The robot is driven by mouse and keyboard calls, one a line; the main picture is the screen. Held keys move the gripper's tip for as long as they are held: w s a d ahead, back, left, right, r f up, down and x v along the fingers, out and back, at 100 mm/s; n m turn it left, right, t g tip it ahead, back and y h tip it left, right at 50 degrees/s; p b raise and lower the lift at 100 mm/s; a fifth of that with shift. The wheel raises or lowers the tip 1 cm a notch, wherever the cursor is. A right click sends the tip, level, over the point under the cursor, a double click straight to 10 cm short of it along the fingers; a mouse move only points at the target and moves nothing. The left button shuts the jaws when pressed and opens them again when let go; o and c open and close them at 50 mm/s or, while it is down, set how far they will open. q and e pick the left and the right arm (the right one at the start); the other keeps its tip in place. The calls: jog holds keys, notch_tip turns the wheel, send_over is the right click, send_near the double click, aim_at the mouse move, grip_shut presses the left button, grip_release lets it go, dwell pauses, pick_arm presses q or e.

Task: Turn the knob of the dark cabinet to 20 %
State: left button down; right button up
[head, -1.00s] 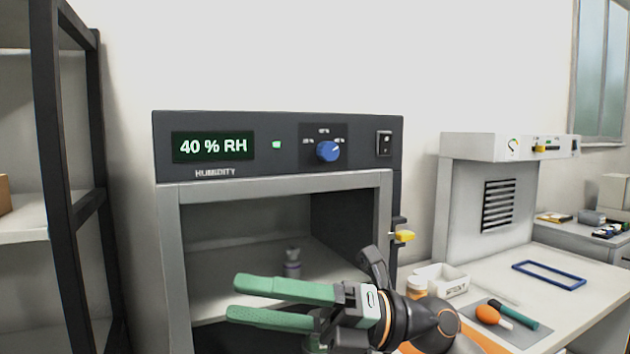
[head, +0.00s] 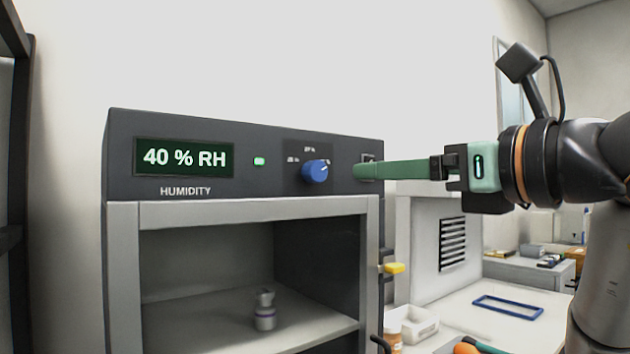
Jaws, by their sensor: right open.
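The dark cabinet (head: 125,190) stands in the middle left, with its display (head: 184,158) reading 40 % RH. Its blue knob (head: 315,171) sits on the front panel, the pointer mark turned to the upper right. Small marks surround the knob; the right one is partly hidden by the knob. My right gripper (head: 362,171) comes in from the right, level with the knob and just right of it, with a visible gap. Its green fingers overlap in this view and cover most of the rocker switch (head: 369,158). It is open and empty. My left gripper is out of view.
A green lamp (head: 259,161) glows beside the display. A small grey bottle (head: 265,312) stands inside the open cabinet. A yellow latch handle (head: 394,268) sticks out at the right edge. A bench with a blue frame (head: 508,307) and white tray (head: 415,325) lies right.

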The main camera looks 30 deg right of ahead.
aim_at(320, 173)
jog(key=w, duration=0.8)
jog(key=w+a, duration=0.1)
jog(key=w, duration=0.3)
jog(key=shift+w+p, duration=0.15)
jog(key=shift+p, duration=0.2)
grip_shut()
